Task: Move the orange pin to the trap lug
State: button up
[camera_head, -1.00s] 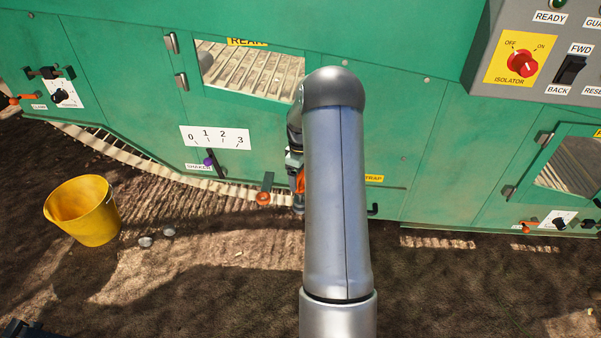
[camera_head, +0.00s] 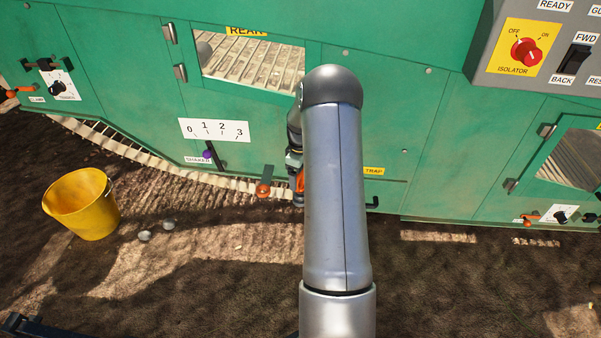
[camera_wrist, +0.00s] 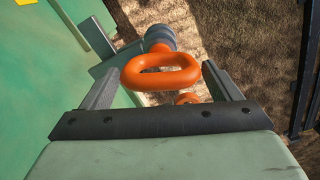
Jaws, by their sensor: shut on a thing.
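The orange pin (camera_wrist: 160,72) shows in the wrist view as an orange ring between my gripper's two fingers (camera_wrist: 160,84), with a grey round part just beyond it. My gripper is shut on the pin. In the head view my gripper (camera_head: 296,180) is mostly hidden behind my arm, close to the green machine front, with a bit of orange showing. The yellow TRAP label (camera_head: 374,171) is just right of my arm. A black hook-like part (camera_head: 373,203) sticks out below it; I cannot tell if it is the trap lug.
An orange-ended lever (camera_head: 264,188) hangs left of my gripper. The shaker lever with a purple knob (camera_head: 207,154) is further left under its 0-3 scale. A yellow bucket (camera_head: 81,204) stands on the soil. The control box (camera_head: 485,50) juts out at upper right.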

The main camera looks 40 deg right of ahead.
jog(key=o, duration=1)
jog(key=shift+c, duration=0.2)
notch_tip(320, 180, up, 8)
jog(key=p, duration=0.3)
jog(key=shift+f, duration=0.2)
